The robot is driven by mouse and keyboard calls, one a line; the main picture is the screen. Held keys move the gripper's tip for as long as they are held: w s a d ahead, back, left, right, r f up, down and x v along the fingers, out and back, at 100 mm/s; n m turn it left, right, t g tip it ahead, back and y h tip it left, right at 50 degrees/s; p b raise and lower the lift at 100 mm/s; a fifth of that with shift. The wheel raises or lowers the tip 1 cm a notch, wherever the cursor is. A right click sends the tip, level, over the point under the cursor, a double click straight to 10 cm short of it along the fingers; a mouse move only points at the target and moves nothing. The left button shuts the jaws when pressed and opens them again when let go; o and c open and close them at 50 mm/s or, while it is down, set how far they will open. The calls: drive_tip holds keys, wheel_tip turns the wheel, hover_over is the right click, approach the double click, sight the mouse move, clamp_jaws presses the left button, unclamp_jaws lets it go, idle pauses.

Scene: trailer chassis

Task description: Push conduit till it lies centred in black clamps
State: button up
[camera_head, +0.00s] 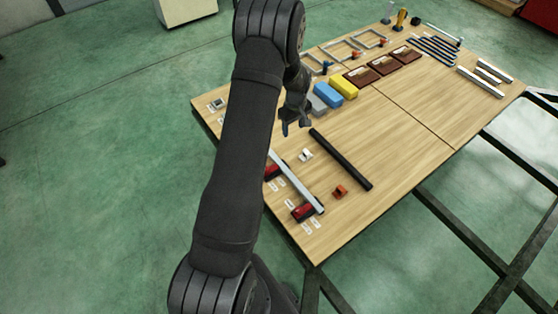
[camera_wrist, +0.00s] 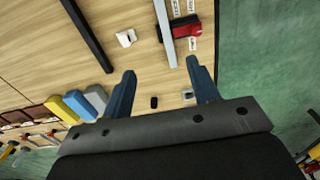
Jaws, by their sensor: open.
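A long light grey bar (camera_head: 297,182), which looks like the conduit, lies along the table's near left side. It also shows in the wrist view (camera_wrist: 165,30). Two red-and-black blocks, one nearer (camera_head: 302,212) and one farther (camera_head: 272,171), sit beside or under it; my arm partly hides the farther one. I cannot tell how the bar sits in them. One red block shows in the wrist view (camera_wrist: 184,28). No separate all-black clamps can be made out. My gripper (camera_head: 293,126) is open and empty, beyond the bar's far end; its blue fingers (camera_wrist: 161,70) point toward the bar.
A black bar (camera_head: 341,158) lies to the right, with a white clip (camera_head: 306,154) and an orange-red clip (camera_head: 340,191) nearby. Blue (camera_head: 327,95) and yellow (camera_head: 344,87) blocks stand behind my gripper. The table's middle right is clear.

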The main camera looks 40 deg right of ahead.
drive_tip(key=shift+t, duration=0.7)
drive_tip(key=w+f, duration=0.2)
drive_tip(key=w, duration=0.1)
drive_tip(key=w+f, duration=0.6)
drive_tip(key=shift+w+d+f, duration=0.15)
drive_tip(key=shift+w+d, duration=0.15)
drive_tip(key=shift+d, duration=0.1)
drive_tip(key=c, duration=1.1)
drive_tip(key=w+f, duration=0.3)
drive_tip(key=w+a+f+t, duration=0.1)
drive_tip(key=w+f, duration=0.3)
drive_tip(key=w+a+f+t, duration=0.1)
drive_tip(key=w+f, duration=0.3)
clamp_jaws()
drive_tip(key=shift+x, duration=5.2)
drive_tip(key=shift+s+r, duration=0.15)
drive_tip(key=shift+s, duration=1.85)
drive_tip(key=shift+s, duration=0.15)
drive_tip(key=shift+s, duration=3.55)
